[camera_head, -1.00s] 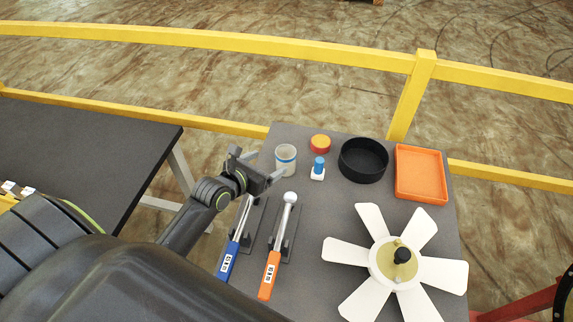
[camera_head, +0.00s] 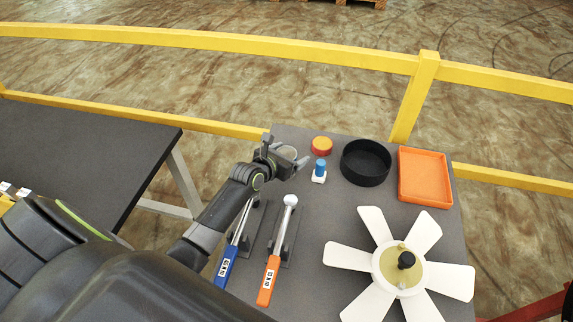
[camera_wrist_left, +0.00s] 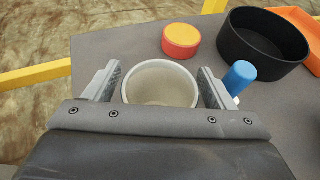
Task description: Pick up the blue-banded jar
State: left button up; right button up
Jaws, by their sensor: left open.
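The jar (camera_head: 290,151) stands upright near the table's back left corner, mostly hidden by my left gripper in the head view. In the wrist view the pale, round, open-topped jar (camera_wrist_left: 160,84) sits between the two fingers, seen from above; its blue band is not visible there. My left gripper (camera_head: 285,153) is open, with one finger on each side of the jar. In the wrist view small gaps show between the jar rim and the fingers. My right gripper is not in view.
A blue-topped white bottle (camera_head: 320,171) stands close to the right finger. A red-yellow tin (camera_head: 321,146), a black bowl (camera_head: 365,163) and an orange tray (camera_head: 425,177) stand along the back. Two torque wrenches (camera_head: 270,278) and a white fan (camera_head: 365,257) lie in front.

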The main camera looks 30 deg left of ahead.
pick_arm(q)
jog(key=shift+w, duration=0.1)
jog(key=c, duration=1.1)
